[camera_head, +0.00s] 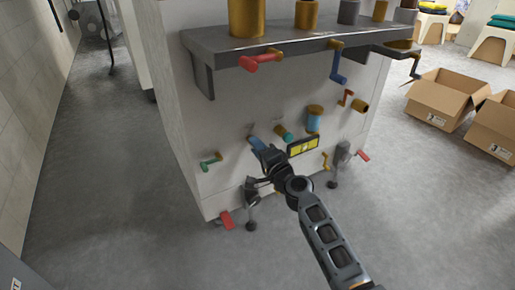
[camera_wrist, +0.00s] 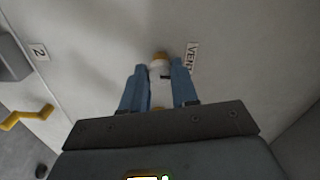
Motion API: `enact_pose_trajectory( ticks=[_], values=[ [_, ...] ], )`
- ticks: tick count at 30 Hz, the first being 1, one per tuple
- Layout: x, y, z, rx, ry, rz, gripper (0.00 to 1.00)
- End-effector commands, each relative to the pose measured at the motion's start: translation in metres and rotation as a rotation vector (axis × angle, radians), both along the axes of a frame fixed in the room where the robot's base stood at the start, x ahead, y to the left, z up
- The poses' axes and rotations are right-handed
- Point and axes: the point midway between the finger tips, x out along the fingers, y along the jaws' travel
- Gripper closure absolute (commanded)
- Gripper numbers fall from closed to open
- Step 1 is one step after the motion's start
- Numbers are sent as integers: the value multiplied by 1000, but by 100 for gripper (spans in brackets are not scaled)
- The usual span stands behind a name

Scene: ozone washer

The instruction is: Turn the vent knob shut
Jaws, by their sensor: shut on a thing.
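The vent knob (camera_wrist: 159,69) is a pale cylinder with a gold base against the white machine panel, beside a label (camera_wrist: 191,56) reading "VENT". A short dark mark shows on its side. My gripper (camera_wrist: 157,74) has its two blue fingers on either side of the knob, shut on it. In the head view my gripper (camera_head: 257,144) reaches the lower front of the white washer (camera_head: 225,125); the knob is hidden there behind the fingers.
A teal knob (camera_head: 284,133) and a larger blue one (camera_head: 314,118) sit close to the right. A green-handled valve (camera_head: 211,162) is to the left and a red handle (camera_head: 227,219) below. A grey shelf (camera_head: 290,43) juts out above. Open cardboard boxes (camera_head: 447,98) stand at right.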

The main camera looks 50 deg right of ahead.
Motion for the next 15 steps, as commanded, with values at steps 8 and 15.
enact_pose_trajectory(
  ticks=[8, 15],
  values=[
    [0, 1, -2, -64, 21, 3, 100],
    [0, 1, -2, -72, 24, 3, 100]
  ],
)
